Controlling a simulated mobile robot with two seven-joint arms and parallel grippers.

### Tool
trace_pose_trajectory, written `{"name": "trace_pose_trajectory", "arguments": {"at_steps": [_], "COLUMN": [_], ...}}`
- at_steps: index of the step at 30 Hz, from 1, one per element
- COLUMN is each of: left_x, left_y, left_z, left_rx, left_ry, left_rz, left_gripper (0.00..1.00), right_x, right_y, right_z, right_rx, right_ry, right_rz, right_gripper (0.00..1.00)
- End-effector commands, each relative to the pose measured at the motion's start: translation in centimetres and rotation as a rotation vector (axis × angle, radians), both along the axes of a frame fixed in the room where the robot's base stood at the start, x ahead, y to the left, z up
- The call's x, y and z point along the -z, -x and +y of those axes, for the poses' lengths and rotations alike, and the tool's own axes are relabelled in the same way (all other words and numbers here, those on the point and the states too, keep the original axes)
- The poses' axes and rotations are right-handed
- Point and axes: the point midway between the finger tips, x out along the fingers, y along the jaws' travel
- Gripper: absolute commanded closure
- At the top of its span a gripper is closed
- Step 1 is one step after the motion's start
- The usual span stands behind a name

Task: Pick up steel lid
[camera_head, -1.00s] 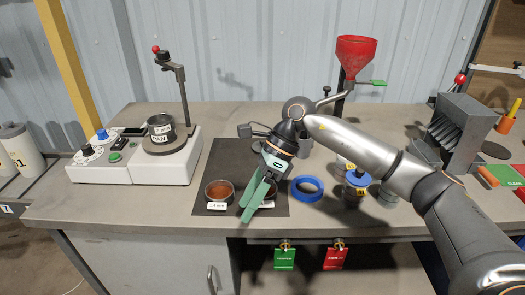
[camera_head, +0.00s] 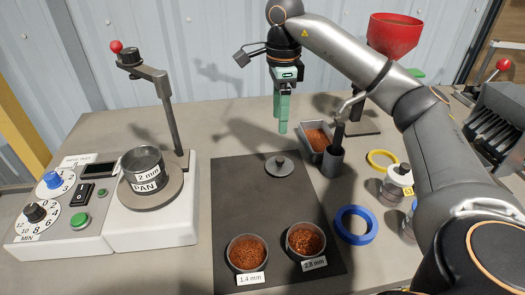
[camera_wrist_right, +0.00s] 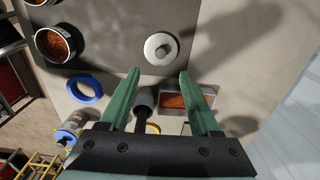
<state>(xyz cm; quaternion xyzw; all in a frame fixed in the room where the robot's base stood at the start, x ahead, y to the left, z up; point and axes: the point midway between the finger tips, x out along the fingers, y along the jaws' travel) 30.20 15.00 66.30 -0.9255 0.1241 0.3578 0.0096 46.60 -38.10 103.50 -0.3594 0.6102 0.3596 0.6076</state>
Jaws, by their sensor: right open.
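The steel lid (camera_head: 280,166) is a small grey disc with a knob on top. It lies flat on the dark mat (camera_head: 232,185), near its far edge. In the right wrist view the lid (camera_wrist_right: 161,48) lies beyond the fingertips, knob towards the camera. My right gripper (camera_head: 279,128) has green fingers and hangs above the table, behind the lid and apart from it. In the right wrist view its fingers (camera_wrist_right: 158,75) are spread with nothing held between them. My left gripper is not in view.
Two bowls of copper granules, labelled 1.4 mm (camera_head: 247,254) and 2.8 mm (camera_head: 305,241), stand at the mat's front. A shaker with a pan (camera_head: 146,170) is at left. A rectangular tray (camera_head: 316,139), a grey cup (camera_head: 333,160) and a blue ring (camera_head: 355,225) are right of the lid.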

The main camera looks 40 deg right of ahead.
Motion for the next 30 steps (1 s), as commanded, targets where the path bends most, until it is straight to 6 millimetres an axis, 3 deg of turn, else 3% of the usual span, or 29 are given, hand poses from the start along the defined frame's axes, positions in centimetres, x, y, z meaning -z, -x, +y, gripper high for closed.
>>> {"name": "trace_pose_trajectory", "arguments": {"at_steps": [7, 13, 20, 30], "left_x": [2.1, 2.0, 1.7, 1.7], "left_y": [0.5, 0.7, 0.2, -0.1], "left_z": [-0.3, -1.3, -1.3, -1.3], "left_rx": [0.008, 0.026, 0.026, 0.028], "left_ry": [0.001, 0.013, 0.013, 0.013], "left_rz": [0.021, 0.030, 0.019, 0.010], "left_gripper": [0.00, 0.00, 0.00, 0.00], "right_x": [3.1, 6.1, 7.8, 12.3], "right_y": [0.1, 0.1, 0.2, 0.6], "right_z": [0.0, 0.0, -0.2, -0.7], "right_rx": [-0.001, -0.001, 0.000, 0.000], "right_ry": [-0.002, -0.001, 0.000, -0.001], "right_rz": [0.004, 0.003, 0.001, 0.002], "right_gripper": [0.36, 0.36, 0.36, 0.36]}}
